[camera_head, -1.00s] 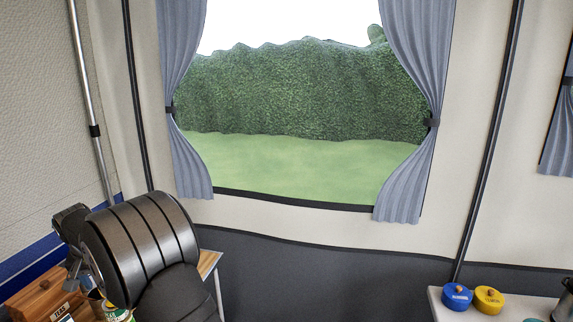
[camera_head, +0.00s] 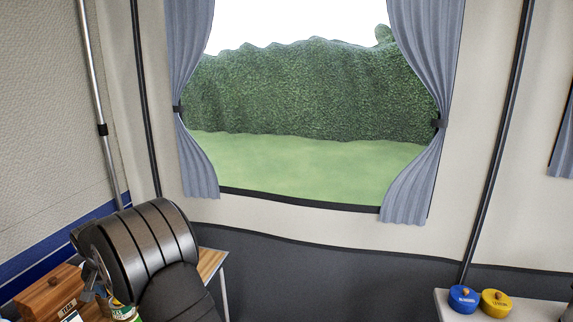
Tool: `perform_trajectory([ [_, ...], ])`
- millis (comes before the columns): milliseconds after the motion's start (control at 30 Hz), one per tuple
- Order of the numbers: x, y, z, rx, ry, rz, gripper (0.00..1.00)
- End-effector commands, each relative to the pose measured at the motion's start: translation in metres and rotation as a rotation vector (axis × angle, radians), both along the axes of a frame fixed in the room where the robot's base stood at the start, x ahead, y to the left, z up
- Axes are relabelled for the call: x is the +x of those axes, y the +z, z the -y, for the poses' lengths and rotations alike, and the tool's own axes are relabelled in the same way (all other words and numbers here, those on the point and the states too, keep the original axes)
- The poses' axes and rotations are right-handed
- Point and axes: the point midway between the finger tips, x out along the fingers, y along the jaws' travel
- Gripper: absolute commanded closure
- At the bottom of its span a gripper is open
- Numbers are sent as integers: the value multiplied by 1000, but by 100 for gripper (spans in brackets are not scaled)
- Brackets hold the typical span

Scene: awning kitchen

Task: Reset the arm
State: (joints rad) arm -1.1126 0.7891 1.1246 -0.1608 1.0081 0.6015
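My arm's dark, ribbed wrist section shows at the lower left in the head view, above a wooden table (camera_head: 211,262). My gripper (camera_head: 93,282) is mostly hidden behind that section. Only a bit of grey metal shows at its left side, close to a can with a green and yellow label (camera_head: 123,312). I cannot tell whether the fingers are open or shut, or whether they hold anything.
A wooden box with a label (camera_head: 48,292) stands on the table at the lower left. A pale counter (camera_head: 450,308) at the lower right holds a blue pot (camera_head: 463,299) and a yellow pot (camera_head: 495,303). A curtained window fills the back wall.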

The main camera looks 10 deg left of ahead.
Motion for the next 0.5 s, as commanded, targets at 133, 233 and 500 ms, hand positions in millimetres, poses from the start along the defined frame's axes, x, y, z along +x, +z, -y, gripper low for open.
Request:
perform_trajectory([
  [133,1,40,-2,12,1,6,34],
  [233,7,54,10,11,-3,5,34],
  [500,30,81,51,11,-3,5,34],
])
